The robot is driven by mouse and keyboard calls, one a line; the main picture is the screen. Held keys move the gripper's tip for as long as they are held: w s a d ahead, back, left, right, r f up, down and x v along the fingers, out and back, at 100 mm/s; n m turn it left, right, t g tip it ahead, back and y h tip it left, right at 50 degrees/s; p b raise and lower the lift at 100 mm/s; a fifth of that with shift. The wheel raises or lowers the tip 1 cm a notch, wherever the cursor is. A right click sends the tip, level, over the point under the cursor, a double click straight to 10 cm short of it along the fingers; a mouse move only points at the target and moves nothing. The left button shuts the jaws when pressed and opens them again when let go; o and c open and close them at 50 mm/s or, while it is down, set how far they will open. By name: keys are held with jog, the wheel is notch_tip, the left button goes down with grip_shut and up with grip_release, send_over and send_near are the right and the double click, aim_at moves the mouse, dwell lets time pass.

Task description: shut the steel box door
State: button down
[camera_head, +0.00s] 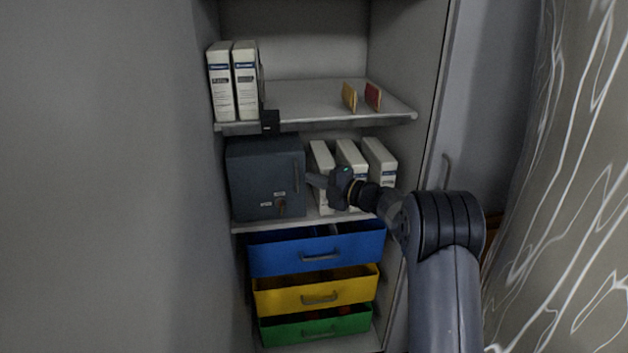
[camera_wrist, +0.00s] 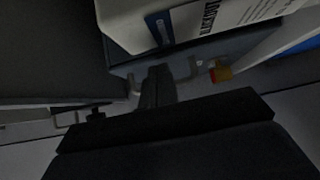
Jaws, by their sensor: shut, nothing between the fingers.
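The dark grey steel box (camera_head: 243,151) stands at the left of the middle shelf. Its door (camera_head: 254,185) faces front, with a vertical handle near the right edge and a key below. The door looks close to the box front; I cannot tell whether a small gap remains. My gripper (camera_head: 312,180) is just right of the door's handle edge, in front of the white binders. I cannot tell whether it touches the door. In the wrist view my gripper (camera_wrist: 157,82) is shut and empty. A dark grey surface at the left there seems part of the box.
White binders (camera_head: 378,160) stand right of the box, and one (camera_wrist: 205,18) is close in the wrist view. More binders (camera_head: 245,82) stand on the upper shelf (camera_head: 310,100). Blue (camera_head: 345,245), yellow (camera_head: 350,287) and green (camera_head: 345,323) drawers are below. Cabinet walls bound both sides.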

jog(key=v, duration=1)
jog(key=shift+s+d, duration=0.15)
jog(key=shift+d, duration=0.1)
jog(key=x, duration=1)
jog(key=shift+a, duration=0.35)
jog(key=shift+d, duration=0.1)
